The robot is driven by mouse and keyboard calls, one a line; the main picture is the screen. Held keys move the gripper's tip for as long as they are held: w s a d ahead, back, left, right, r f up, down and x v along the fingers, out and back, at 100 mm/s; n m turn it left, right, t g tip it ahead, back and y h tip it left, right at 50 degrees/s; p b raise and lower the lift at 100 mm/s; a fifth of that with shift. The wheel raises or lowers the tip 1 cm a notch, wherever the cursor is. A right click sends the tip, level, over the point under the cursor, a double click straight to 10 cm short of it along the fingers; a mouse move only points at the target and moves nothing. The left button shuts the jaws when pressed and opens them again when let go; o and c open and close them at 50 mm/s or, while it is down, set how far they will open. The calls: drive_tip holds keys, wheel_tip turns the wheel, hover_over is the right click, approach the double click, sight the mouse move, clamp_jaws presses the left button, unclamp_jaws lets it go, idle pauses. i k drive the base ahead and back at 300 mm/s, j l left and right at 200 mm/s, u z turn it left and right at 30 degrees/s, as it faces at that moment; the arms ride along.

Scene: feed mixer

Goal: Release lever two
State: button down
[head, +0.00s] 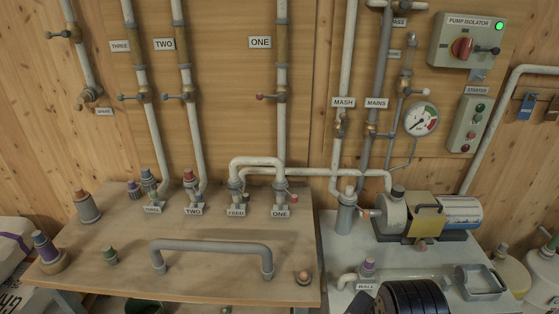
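The pipe labelled TWO (184,70) runs down the wooden wall. At the foot, on the bench, stands a grey coupling (192,189) with a red top behind a second TWO label (193,211). Any small lever on the coupling is too small to tell apart. My gripper is not in view.
Couplings THREE (151,188), FEED (235,195) and ONE (280,198) flank TWO on the bench (110,285). A grey U-shaped pipe (210,247) stands in front. Capped fittings stand at left. The pump (430,214) is at right.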

sight(198, 196)
drive_tip(key=i+u, duration=0.65)
drive_tip(key=k, duration=0.05)
